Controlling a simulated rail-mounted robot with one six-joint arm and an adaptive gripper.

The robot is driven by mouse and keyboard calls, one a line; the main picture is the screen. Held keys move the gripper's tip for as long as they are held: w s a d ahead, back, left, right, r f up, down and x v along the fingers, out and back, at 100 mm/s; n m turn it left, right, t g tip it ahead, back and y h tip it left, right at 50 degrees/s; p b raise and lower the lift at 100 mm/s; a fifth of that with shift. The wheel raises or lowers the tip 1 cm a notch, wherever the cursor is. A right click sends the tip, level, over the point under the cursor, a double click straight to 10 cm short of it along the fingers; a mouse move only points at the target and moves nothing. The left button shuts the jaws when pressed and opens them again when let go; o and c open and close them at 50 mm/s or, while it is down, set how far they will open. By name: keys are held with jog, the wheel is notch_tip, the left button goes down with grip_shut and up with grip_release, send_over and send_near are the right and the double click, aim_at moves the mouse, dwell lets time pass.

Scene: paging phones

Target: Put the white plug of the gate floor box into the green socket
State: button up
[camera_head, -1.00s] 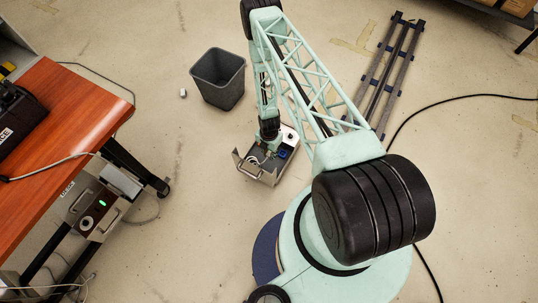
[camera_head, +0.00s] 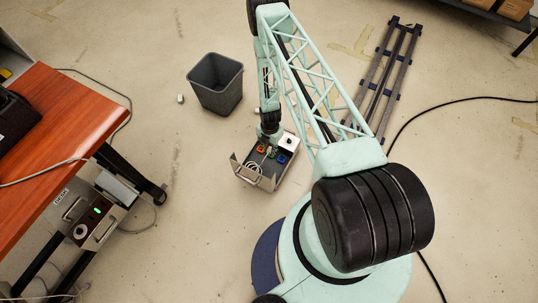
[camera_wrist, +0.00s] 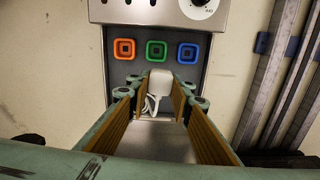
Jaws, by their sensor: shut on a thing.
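The gate floor box (camera_head: 266,176) is an open metal box on the floor, with a row of orange, green and blue sockets. The green socket (camera_wrist: 156,50) is the middle one and looks empty; it also shows in the head view (camera_head: 273,153). My gripper (camera_wrist: 161,90) is shut on the white plug (camera_wrist: 160,80), which sits between the fingertips just below the green socket in the wrist view. The plug's height above the panel cannot be told. Its white cord (camera_wrist: 149,104) hangs in a loop between the fingers.
The orange socket (camera_wrist: 124,48) and blue socket (camera_wrist: 188,52) flank the green one. A white dial (camera_wrist: 199,5) is on the panel beyond. A dark bin (camera_head: 216,84) stands behind the box, dark rails (camera_head: 386,75) lie to the right, and an orange-topped table (camera_head: 62,125) is at left.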

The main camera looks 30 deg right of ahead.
jog(key=shift+w+d+b, duration=0.85)
jog(key=shift+w+d, duration=0.45)
jog(key=shift+w, duration=0.05)
jog(key=shift+f+b, duration=0.3)
jog(key=shift+f, duration=0.1)
jog(key=shift+f+b, duration=1.7)
jog(key=shift+f, duration=0.85)
jog(key=shift+f+b, duration=0.55)
jog(key=shift+f, duration=0.5)
jog(key=shift+f, duration=0.55)
jog(key=o, duration=0.9)
jog(key=shift+o, duration=0.2)
jog(key=shift+r, duration=0.1)
notch_tip(320, 180, up, 12)
dwell(0.4)
